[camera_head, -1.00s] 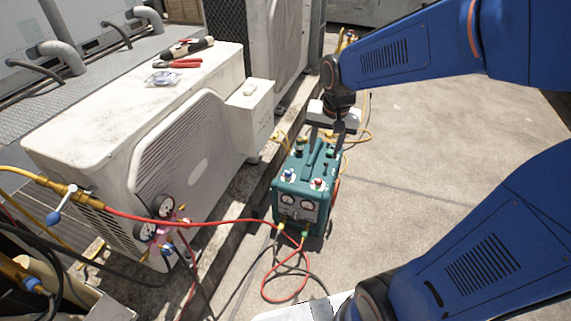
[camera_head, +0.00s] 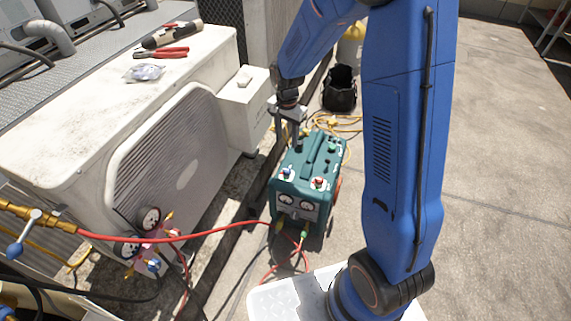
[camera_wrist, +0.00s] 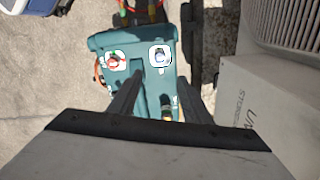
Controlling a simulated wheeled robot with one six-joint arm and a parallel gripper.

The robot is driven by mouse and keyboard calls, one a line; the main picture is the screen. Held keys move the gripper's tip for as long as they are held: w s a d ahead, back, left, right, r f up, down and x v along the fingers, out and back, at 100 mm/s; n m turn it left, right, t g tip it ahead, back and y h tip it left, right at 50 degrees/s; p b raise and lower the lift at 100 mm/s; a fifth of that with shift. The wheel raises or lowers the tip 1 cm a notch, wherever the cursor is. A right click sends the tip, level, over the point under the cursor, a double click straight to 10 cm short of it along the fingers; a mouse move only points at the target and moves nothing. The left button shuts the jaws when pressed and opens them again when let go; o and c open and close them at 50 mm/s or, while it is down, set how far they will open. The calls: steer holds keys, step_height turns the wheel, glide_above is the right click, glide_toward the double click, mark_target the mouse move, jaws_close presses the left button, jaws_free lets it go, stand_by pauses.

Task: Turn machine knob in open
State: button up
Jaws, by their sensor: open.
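The teal machine (camera_head: 300,178) stands on the ground right of the white condenser, with two gauges on its front. On its top front are a blue knob (camera_head: 287,173) at the left and a red knob (camera_head: 319,183) at the right. My gripper (camera_head: 294,145) points down over the machine's rear left top. In the wrist view its two fingers (camera_wrist: 157,92) are spread with nothing between them but the machine's top below. There the red knob (camera_wrist: 114,62) shows left and the blue knob (camera_wrist: 160,55) right, both beyond the fingertips.
The white condenser (camera_head: 200,130) stands close on the left, with red-handled pliers (camera_head: 162,53) and a plastic bag on top. A gauge manifold (camera_head: 150,232) with a red hose (camera_head: 190,236) is at the lower left. A black bucket (camera_head: 340,92) stands behind.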

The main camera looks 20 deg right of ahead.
mark_target(286, 170)
step_height(286, 170, down, 18)
steer(key=shift+r, duration=0.25)
stand_by(0.5)
steer(key=shift+c, duration=0.2)
steer(key=c, duration=1)
